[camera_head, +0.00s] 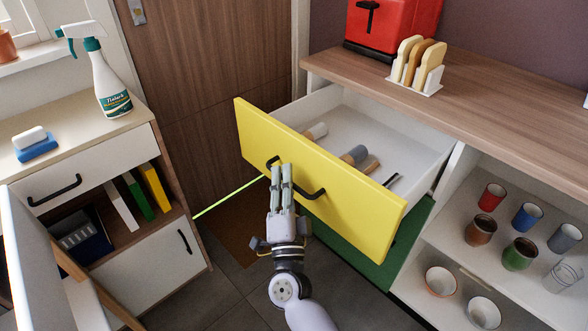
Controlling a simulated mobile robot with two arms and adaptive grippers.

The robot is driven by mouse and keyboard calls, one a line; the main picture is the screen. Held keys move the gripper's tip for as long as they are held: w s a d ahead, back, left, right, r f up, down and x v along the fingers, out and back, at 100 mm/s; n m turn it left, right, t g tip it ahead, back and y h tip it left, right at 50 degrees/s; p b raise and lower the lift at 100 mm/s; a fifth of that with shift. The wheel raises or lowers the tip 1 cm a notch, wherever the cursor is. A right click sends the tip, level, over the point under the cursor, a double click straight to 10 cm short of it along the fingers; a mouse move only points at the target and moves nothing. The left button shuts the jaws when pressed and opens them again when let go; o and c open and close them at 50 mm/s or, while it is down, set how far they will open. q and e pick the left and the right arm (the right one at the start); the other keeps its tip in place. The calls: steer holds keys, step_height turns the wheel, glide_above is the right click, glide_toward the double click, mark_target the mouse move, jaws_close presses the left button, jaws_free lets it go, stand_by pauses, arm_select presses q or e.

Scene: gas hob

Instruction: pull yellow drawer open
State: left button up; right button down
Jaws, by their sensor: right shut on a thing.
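The yellow drawer (355,208) stands pulled out from under the wooden counter, its white inside showing. Several small items lie in it, among them a grey-ended cylinder (354,155). A dark curved handle (314,194) is on its front. My right gripper (281,172) is at the left part of this handle, its fingers close together and shut on it. The fingers hide the middle-left of the handle. My left gripper is not in view.
Below the yellow drawer is a green front (350,254). Open shelves with cups and bowls (440,280) stand at the right. A white cabinet (85,180) with a spray bottle (109,82) stands at the left. A red toaster (390,25) is on the counter.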

steer(key=shift+s+a+f, duration=0.1)
steer(key=shift+f, duration=0.05)
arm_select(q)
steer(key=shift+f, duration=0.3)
arm_select(e)
steer(key=c, duration=2)
jaws_free()
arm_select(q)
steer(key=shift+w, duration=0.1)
arm_select(e)
steer(key=shift+o, duration=0.2)
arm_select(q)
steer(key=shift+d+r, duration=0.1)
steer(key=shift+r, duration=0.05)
arm_select(e)
steer(key=v, duration=1.2)
